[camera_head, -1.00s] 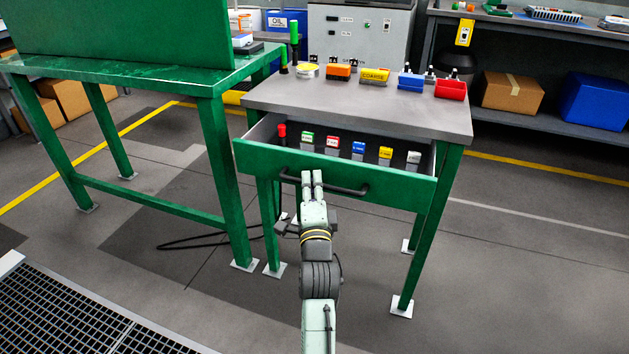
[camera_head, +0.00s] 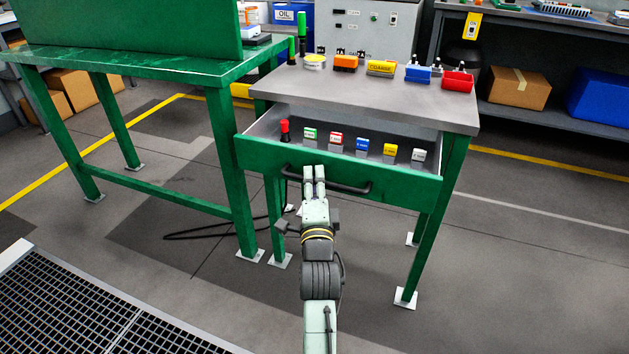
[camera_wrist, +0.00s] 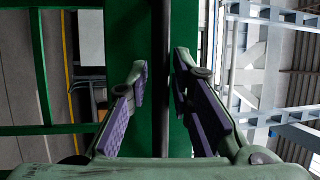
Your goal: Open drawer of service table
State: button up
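The service table (camera_head: 400,98) has a grey top and green legs. Its green drawer (camera_head: 390,188) is pulled part way out, with its inside showing. A dark bar handle (camera_head: 345,187) crosses the drawer front. My gripper (camera_head: 314,172) is at the left part of this handle, its fingers close together. The exact contact of the pads is hard to see.
Several coloured blocks and a red-topped item (camera_head: 285,128) stand in the drawer. Small boxes and bins, including a red bin (camera_head: 457,82), stand on the tabletop. A green workbench (camera_head: 150,72) is close on the left. Floor in front and to the right is clear.

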jog(key=v, duration=0.7)
jog(key=shift+s, duration=0.25)
dwell(0.4)
